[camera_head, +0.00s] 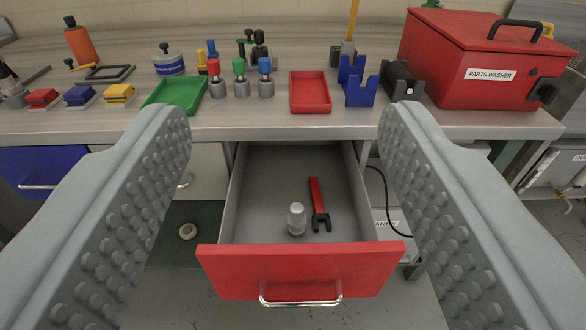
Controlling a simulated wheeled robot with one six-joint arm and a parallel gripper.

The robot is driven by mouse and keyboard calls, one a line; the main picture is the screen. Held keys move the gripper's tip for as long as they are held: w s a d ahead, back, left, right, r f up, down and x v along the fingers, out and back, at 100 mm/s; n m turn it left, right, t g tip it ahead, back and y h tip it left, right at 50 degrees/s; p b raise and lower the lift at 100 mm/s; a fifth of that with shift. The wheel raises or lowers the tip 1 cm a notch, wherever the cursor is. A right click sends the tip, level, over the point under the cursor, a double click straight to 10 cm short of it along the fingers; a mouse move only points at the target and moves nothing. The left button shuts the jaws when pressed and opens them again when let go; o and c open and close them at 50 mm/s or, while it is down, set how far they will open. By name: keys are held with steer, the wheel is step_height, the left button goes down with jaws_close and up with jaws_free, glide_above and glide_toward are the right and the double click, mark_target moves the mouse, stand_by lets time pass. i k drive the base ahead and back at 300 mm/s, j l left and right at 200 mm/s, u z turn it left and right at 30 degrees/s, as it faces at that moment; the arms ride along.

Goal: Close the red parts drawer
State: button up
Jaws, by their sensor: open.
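The red parts drawer (300,268) stands open under the bench, pulled out toward me. Its red front has a silver bar handle (300,294) low in the middle. Inside lie a red-handled tool with a dark forked end (318,205) and a small whitish cylinder (297,219). My gripper (285,125) is open and empty. Its two grey studded fingers frame the drawer left and right in the picture. I see no contact with the drawer.
The grey bench top (240,122) holds a red parts washer box (480,60), a green tray (177,94), a red tray (310,92) and a blue bracket (360,88). A blue drawer (40,170) is at the left. A black cable (388,200) hangs right of the open drawer.

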mark_target(255, 255)
steer(key=k+l, duration=0.1)
steer(key=k, duration=0.3)
steer(key=k+j, duration=0.2)
steer(key=k, duration=0.35)
